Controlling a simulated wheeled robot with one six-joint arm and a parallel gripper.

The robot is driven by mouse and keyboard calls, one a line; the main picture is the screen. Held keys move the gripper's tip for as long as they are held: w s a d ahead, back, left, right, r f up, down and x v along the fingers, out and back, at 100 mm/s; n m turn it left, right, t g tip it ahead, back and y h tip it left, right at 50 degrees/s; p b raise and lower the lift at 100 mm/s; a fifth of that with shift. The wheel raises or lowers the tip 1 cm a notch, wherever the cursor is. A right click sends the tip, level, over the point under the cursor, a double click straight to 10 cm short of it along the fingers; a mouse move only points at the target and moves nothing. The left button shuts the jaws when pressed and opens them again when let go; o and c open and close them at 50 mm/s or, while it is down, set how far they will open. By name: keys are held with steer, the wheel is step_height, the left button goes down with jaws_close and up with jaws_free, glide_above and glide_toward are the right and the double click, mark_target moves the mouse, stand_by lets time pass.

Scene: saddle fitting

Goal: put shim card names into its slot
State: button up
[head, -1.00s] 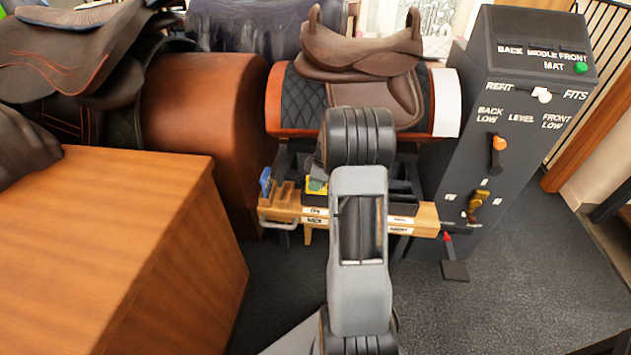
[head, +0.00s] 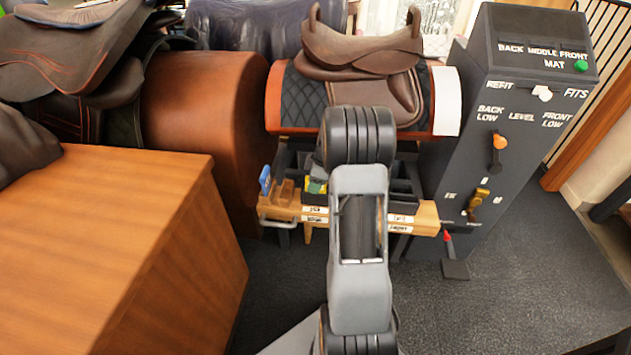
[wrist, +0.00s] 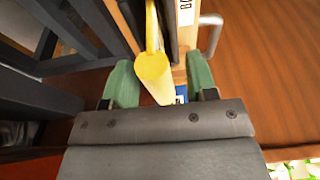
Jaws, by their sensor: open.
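In the wrist view my gripper (wrist: 162,78) is open, with one green fingertip on each side of a yellow, round-ended piece (wrist: 154,66). I cannot tell whether the fingertips touch it. A small blue piece (wrist: 181,94) shows just beside it. In the head view a blue card (head: 265,180) stands at the left end of the wooden rack (head: 427,217). A yellow and green patch (head: 316,186) shows beside my arm, which hides the rack's middle and most of my gripper. The rack's white labels are too blurred to read, so I cannot tell which card the task means.
A dark grey control post (head: 510,150) with levers stands right of the rack. A brown saddle (head: 362,50) rests on a stand behind it. A large wooden block (head: 110,230) fills the left front. The carpet (head: 530,260) at right is mostly clear.

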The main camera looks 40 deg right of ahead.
steer(key=p+v, duration=0.3)
steer(key=v, duration=1)
steer(key=shift+r, duration=0.3)
steer(key=s+a+r+m+p, duration=0.3)
steer(key=s+a+r+p, duration=0.2)
steer(key=a+r+p, duration=0.2)
steer(key=s+a+r+m+t+h+p, duration=0.1)
steer(key=s+a+r+m+p, duration=0.2)
steer(key=s+a+r+p, duration=0.2)
steer(key=s+a+r+m+h+p, duration=0.1)
steer(key=s+a+r+p, duration=0.4)
steer(key=a+r+p, duration=0.6)
step_height(320, 180, up, 4)
steer(key=shift+a+r+m, duration=0.2)
steer(key=shift+a+m, duration=0.7)
steer(key=shift+a, duration=0.35)
steer(key=shift+s+a, duration=0.1)
steer(key=shift+s, duration=0.25)
steer(key=shift+c, duration=0.2)
